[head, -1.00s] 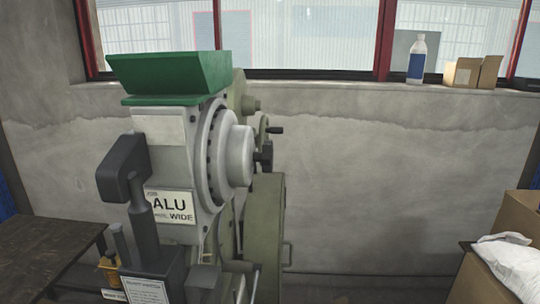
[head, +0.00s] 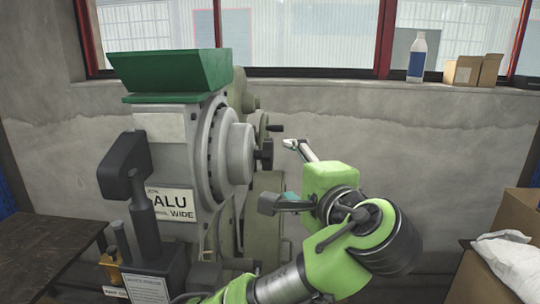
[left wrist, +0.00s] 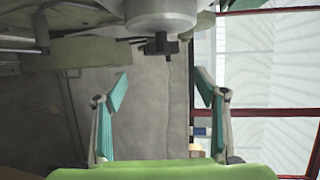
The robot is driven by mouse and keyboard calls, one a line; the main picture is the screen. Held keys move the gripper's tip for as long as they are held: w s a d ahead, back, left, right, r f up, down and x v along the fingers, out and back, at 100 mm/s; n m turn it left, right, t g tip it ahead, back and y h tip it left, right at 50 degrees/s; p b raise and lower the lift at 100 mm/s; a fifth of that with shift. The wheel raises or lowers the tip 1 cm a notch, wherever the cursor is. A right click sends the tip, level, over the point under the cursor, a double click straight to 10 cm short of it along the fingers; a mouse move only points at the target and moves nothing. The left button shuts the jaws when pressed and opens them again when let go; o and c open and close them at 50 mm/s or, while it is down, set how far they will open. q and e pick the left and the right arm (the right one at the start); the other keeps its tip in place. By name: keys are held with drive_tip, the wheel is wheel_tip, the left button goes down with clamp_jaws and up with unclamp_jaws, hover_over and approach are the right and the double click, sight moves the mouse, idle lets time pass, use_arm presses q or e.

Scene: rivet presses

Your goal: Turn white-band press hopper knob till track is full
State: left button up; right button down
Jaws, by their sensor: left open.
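The press (head: 172,155) has a green hopper (head: 172,75) on top and a sign (head: 173,205) reading ALU and WIDE. A round grey drum (head: 238,152) on its right side carries a dark knob (head: 264,154). The knob also shows in the left wrist view (left wrist: 161,45), beyond and between the fingertips. My left gripper (head: 279,174) is open and empty, just right of the knob and apart from it. Its teal-padded fingers show spread in the left wrist view (left wrist: 163,85). My right gripper is out of view. I cannot make out the track or its fill.
A green-grey machine with a crank handle (head: 275,128) stands behind the press. A dark lever (head: 125,165) rises at its front left. A dark table (head: 50,255) is at left. Boxes (head: 515,220) and a white bag (head: 505,255) are at right. A bottle (head: 417,57) stands on the sill.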

sight(271, 155)
use_arm(q)
drive_tip(key=p+x, duration=0.2)
drive_tip(key=x, duration=0.2)
drive_tip(key=p+x, duration=0.2)
drive_tip(key=x, duration=0.2)
drive_tip(key=p+x, duration=0.2)
drive_tip(key=x, duration=0.2)
drive_tip(key=shift+w+a+r, duration=0.1)
drive_tip(key=shift+w+r, duration=0.15)
drive_tip(key=shift+w, duration=0.05)
drive_tip(key=shift+w+a+f, duration=0.2)
drive_tip(key=shift+w+f, duration=0.05)
drive_tip(key=shift+w, duration=0.35)
drive_tip(key=c, duration=1.1)
drive_tip(key=shift+c, duration=0.2)
